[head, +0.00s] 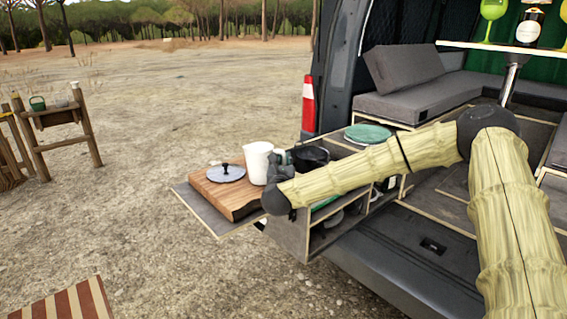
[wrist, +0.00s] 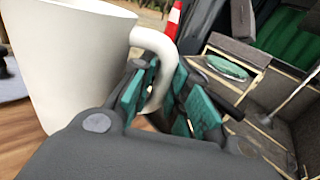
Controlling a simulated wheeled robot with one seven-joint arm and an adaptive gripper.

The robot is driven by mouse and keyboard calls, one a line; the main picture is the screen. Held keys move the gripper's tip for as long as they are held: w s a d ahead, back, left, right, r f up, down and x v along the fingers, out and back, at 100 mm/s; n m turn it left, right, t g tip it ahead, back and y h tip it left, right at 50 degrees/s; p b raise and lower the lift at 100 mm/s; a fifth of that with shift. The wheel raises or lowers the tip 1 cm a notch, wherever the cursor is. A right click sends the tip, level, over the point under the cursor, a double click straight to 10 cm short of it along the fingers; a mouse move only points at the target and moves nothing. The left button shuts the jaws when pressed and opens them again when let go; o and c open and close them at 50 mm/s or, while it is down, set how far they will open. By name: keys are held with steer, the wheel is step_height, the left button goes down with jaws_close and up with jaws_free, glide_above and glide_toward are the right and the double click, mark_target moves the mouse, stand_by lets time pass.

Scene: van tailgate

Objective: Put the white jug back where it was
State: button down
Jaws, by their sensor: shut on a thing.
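The white jug (head: 258,163) is upright over the right part of the wooden board (head: 216,188), near its right edge. I cannot tell whether its base touches the board. In the wrist view the jug (wrist: 72,55) fills the upper left, with its handle (wrist: 163,85) between the green-padded fingers. My gripper (wrist: 160,108) is shut on the handle. In the head view my gripper (head: 277,172) is partly hidden behind my own arm, just right of the jug.
A lid (head: 226,173) with a dark knob lies on the board, left of the jug. A dark pot (head: 309,157) stands close on the right. A green plate (head: 368,133) lies farther right on the unit. The van's red tail light (head: 308,103) rises behind.

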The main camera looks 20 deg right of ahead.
steer(key=c, duration=1.4)
jaws_free()
steer(key=shift+r, duration=0.1)
steer(key=shift+s+a, duration=0.1)
steer(key=shift+s, duration=0.15)
steer(key=b+v, duration=0.2)
steer(key=v, duration=0.9)
steer(key=shift+s+a, duration=0.1)
steer(key=shift+s, duration=0.1)
